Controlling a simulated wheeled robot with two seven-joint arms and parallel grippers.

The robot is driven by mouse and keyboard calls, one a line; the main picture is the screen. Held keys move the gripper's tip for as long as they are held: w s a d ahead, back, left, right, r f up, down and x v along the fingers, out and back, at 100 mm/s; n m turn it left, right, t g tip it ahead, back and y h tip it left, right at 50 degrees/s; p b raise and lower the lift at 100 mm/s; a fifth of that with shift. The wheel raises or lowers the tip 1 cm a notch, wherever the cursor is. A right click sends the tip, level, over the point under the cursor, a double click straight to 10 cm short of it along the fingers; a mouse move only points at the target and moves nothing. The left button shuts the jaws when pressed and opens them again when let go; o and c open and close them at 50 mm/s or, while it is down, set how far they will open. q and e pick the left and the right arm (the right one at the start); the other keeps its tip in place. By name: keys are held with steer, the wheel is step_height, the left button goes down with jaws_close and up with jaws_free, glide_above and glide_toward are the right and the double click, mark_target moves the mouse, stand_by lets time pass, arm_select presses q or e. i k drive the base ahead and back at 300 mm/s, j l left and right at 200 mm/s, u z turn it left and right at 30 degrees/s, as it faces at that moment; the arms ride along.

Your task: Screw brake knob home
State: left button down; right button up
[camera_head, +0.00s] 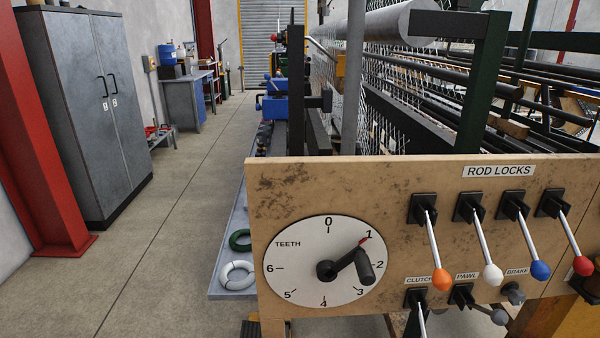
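The tan, stained control panel (400,185) fills the lower right of the head view. The BRAKE label (516,271) is at its lower right, with a small grey knob-like part (513,293) just below it. I cannot tell how far that part is screwed on. A grey ball knob (499,316) sits at the end of the lever under the PAWL label (467,276). The CLUTCH lever (422,325) runs out of the bottom of the picture, so its end is hidden. Neither of my grippers can be made out.
Levers with orange (441,280), white (492,275), blue (541,270) and red (583,266) knobs stick out above the labels. The TEETH dial (300,275) has its crank pointing near 1. A dark, unclear shape lies at the right edge. The floor left is clear beside a grey cabinet (85,110).

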mark_target(516, 298)
steer(key=z, duration=1.4)
